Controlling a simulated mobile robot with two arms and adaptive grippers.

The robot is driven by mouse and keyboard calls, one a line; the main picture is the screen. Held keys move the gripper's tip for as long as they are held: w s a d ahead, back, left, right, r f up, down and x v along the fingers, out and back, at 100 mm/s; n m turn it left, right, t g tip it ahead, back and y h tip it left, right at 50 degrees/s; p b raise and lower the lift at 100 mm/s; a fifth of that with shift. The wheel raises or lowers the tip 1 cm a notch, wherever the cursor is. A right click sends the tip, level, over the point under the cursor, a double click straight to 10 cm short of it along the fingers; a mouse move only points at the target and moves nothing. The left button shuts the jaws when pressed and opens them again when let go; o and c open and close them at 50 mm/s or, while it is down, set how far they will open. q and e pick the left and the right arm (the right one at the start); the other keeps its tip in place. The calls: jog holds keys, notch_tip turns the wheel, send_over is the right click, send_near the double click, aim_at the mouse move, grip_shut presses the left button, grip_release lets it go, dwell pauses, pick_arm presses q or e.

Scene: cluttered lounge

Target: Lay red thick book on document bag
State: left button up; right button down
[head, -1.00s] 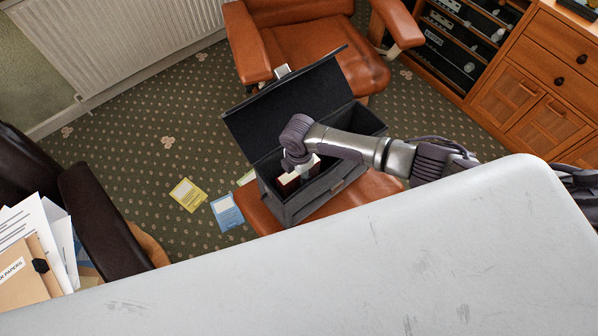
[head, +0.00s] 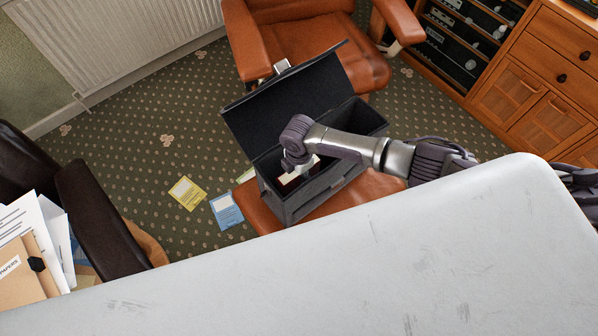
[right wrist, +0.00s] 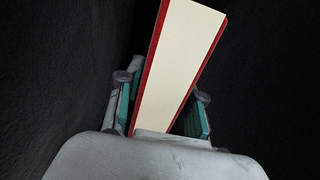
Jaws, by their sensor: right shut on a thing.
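The red thick book (head: 289,184) is inside the open black case in the head view, its upper part showing between the walls. In the right wrist view the book (right wrist: 180,65) shows a cream page edge between red covers. My right gripper (right wrist: 162,90) is shut on it, one finger on each side. In the head view my right gripper (head: 297,170) reaches down into the case from above. A tan wallet with a black clasp and a "PAPERS" label (head: 22,280), which looks like the document bag, lies at the far left. My left gripper is out of view.
White papers (head: 28,215) lie by the tan wallet. A dark armchair (head: 95,215) stands left. Yellow (head: 187,193) and blue (head: 226,210) items lie on the carpet.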

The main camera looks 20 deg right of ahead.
jog(key=shift+f, duration=0.25)
jog(key=c, duration=0.7)
grip_release()
jog(key=shift+o, duration=0.2)
jog(key=shift+f, duration=0.1)
notch_tip(320, 180, up, 12)
jog(key=shift+r, duration=0.1)
